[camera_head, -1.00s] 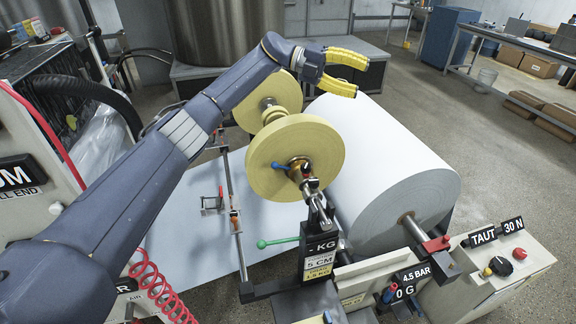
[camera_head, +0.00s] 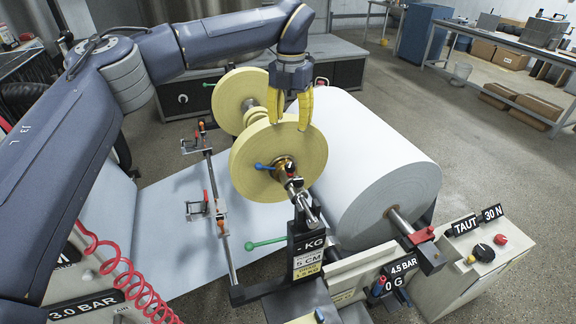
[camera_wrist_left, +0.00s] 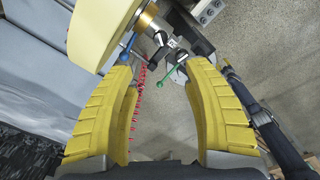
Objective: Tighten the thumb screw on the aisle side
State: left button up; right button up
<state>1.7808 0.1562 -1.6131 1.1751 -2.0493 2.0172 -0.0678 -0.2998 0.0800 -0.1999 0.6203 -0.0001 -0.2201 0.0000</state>
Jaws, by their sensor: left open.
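A yellow roll (camera_head: 278,160) sits on a shaft with a brass collar (camera_head: 284,165) at its near face. A blue-handled screw (camera_head: 264,167) sticks out left from this collar; its blue handle also shows in the left wrist view (camera_wrist_left: 129,46). I cannot tell for certain which part is the aisle-side thumb screw. My left gripper (camera_head: 290,121) is open and empty, fingers pointing down at the upper right of the yellow roll. In the left wrist view, the roll (camera_wrist_left: 100,30) and collar (camera_wrist_left: 147,20) lie beyond its spread fingertips (camera_wrist_left: 160,72). My right gripper is not in view.
A second yellow roll (camera_head: 238,92) stands behind. A large white paper roll (camera_head: 375,165) is close on the right. A green-knobbed lever (camera_head: 270,243) is below the collar. A control box (camera_head: 485,262) stands front right, and a red coiled hose (camera_head: 120,275) hangs front left.

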aim_at(290, 165)
pick_arm(q)
notch_tip(290, 165, down, 16)
jog(key=shift+r, duration=0.25)
dwell(0.3)
jog(key=shift+c, duration=0.3)
grip_shut()
